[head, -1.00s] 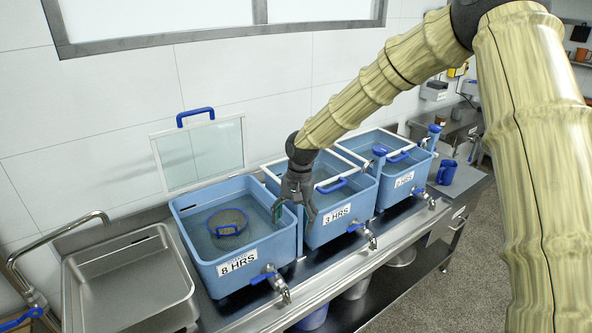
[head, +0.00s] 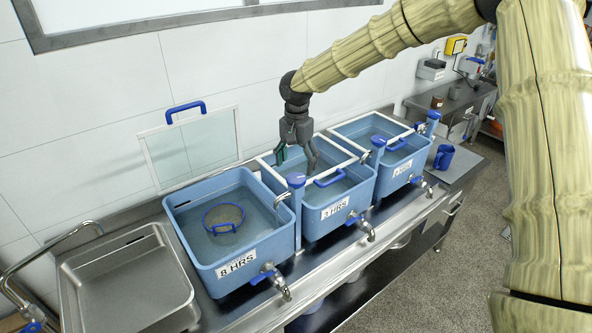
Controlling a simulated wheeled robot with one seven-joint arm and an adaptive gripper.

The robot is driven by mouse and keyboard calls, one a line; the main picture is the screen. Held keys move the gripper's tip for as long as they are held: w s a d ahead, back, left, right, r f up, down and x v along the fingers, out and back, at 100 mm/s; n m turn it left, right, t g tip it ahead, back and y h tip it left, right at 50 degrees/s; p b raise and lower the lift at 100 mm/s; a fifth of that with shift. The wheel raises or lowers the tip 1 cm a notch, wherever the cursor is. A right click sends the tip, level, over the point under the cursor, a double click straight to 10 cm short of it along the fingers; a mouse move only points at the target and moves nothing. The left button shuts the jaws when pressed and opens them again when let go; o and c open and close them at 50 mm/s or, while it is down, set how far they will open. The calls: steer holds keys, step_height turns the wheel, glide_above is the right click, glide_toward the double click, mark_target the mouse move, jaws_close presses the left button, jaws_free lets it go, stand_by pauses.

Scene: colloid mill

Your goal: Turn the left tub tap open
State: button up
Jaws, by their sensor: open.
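The left tub (head: 188,256) is blue, labelled 8 HRS, and holds water with a round blue-rimmed sieve (head: 224,219) in it. On its front low down is a metal tap with a blue lever (head: 266,275). A blue post with a metal spout (head: 283,198) stands between the left and middle tubs, its spout reaching over the left tub's edge. My gripper (head: 298,166) is open and empty, pointing down above the back of the middle tub (head: 335,226), behind and above that post. I cannot tell its exact height.
The middle tub is labelled 3 HRS; the right tub (head: 403,178) has a similar post and front tap. A clear lid (head: 192,148) stands upright behind the left tub.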

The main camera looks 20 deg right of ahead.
mark_target(296, 178)
steer(key=shift+s+f+p, duration=0.25)
steer(key=shift+f+p, duration=0.15)
steer(key=shift+f, duration=0.35)
steer(key=shift+w+f+p, duration=0.15)
steer(key=shift+f+p, duration=0.35)
steer(key=shift+f, duration=0.95)
steer(key=shift+a, duration=0.1)
steer(key=c, duration=1)
